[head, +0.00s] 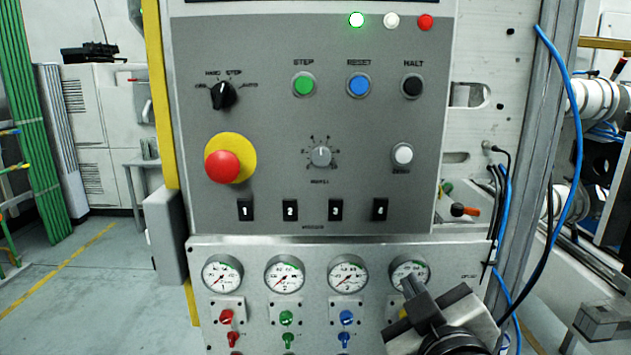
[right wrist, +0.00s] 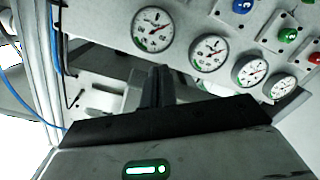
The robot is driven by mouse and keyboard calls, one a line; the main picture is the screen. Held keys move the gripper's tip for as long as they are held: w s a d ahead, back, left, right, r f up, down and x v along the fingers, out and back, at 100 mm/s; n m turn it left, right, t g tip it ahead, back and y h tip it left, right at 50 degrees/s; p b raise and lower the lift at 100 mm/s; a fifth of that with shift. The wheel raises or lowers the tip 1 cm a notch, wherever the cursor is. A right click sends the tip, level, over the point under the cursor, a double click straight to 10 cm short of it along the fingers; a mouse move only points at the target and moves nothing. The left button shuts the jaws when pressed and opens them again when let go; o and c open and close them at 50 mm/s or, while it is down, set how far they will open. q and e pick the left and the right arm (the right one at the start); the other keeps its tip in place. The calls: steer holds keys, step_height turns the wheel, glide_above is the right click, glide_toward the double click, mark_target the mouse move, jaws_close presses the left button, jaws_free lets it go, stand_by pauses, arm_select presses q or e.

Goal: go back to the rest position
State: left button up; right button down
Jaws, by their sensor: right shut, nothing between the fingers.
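My right gripper (head: 412,287) is in the lower right of the head view, in front of the gauge panel (head: 255,255). Its shut fingers cover part of the rightmost gauge (head: 408,268) and most of the yellow valve knob below it. In the right wrist view the shut fingers (right wrist: 158,80) point toward the panel and hold nothing. Whether they touch the panel cannot be told. My left gripper is in neither view.
The grey control panel (head: 270,130) has a red emergency button (head: 222,167), several push buttons and dials. Below are gauges with red (head: 227,317), green (head: 286,317) and blue (head: 346,317) knobs. Blue hoses (head: 578,130) hang at right. Open floor (head: 85,290) lies left.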

steer(key=s+d+f+m+g, duration=0.2)
steer(key=s+f+g, duration=0.2)
steer(key=f, duration=0.4)
steer(key=s+d+f+m+g, duration=0.1)
steer(key=s+d+f+g, duration=0.2)
steer(key=f, duration=0.5)
steer(key=s+d+f+m+g, duration=0.2)
steer(key=s+f+g, duration=0.65)
steer(key=s, duration=0.75)
arm_select(q)
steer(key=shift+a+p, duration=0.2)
steer(key=shift+p, duration=0.55)
arm_select(e)
steer(key=w+a+f+t+y, duration=0.3)
steer(key=w+a+t, duration=0.3)
steer(key=t, duration=0.3)
steer(key=shift+w+a+f, duration=0.25)
steer(key=shift+w+a, duration=0.05)
steer(key=shift+w, duration=0.4)
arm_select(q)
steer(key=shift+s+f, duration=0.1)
